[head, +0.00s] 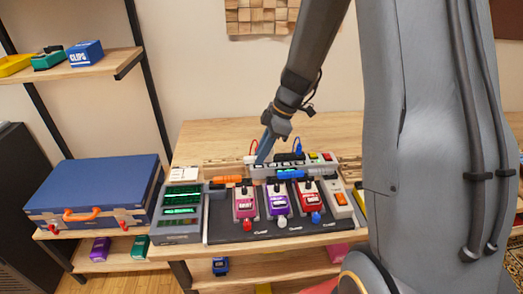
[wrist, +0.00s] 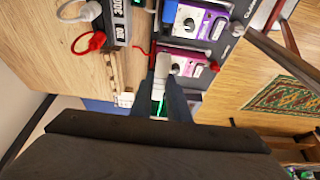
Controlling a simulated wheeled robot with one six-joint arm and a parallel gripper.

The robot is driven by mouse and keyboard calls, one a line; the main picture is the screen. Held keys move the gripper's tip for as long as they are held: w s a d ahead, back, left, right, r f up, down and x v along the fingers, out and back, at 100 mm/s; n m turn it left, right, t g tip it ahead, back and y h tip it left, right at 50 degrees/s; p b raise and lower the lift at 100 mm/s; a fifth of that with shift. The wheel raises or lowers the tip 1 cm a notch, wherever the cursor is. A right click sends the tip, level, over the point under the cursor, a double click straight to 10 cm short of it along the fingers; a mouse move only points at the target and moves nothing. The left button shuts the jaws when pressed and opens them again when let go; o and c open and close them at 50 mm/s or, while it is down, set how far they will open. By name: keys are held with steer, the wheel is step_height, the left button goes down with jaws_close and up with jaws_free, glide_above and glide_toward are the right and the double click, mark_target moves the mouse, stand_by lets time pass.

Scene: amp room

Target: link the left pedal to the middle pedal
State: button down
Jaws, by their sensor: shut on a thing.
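The left pedal (head: 245,204) is pink, the middle pedal (head: 279,203) purple, and both stand on the dark board (head: 225,231). In the wrist view the pink pedal (wrist: 189,62) is just right of the fingertips, with the purple pedal (wrist: 204,22) above it. My gripper (head: 260,160) reaches down behind the pink pedal, close to the power strip. In the wrist view my gripper (wrist: 163,80) is shut on a small pale plug-like piece (wrist: 163,63). The fingers hide part of it, and I cannot tell whether it touches the pedal.
A red pedal (head: 309,198) stands right of the purple one, with a blue cable (head: 290,174) behind. An orange cable (head: 228,180) lies behind the left end. The power strip (head: 300,163) is at the back. A tuner-like unit (head: 181,212) and blue case (head: 95,188) are left.

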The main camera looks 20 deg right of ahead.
mark_target(265, 162)
step_height(265, 162, down, 3)
steer(key=shift+f+b, duration=0.15)
steer(key=shift+b, duration=0.5)
steer(key=shift+f+b, duration=1.1)
steer(key=shift+b, duration=0.1)
steer(key=shift+d+b, duration=0.15)
steer(key=shift+b, duration=0.55)
steer(key=shift+f+b, duration=1)
steer(key=shift+b, duration=0.6)
stand_by(1.3)
steer(key=c, duration=1.2)
jaws_free()
steer(key=shift+r, duration=0.15)
steer(key=shift+r+p, duration=1.8)
steer(key=shift+r, duration=1.6)
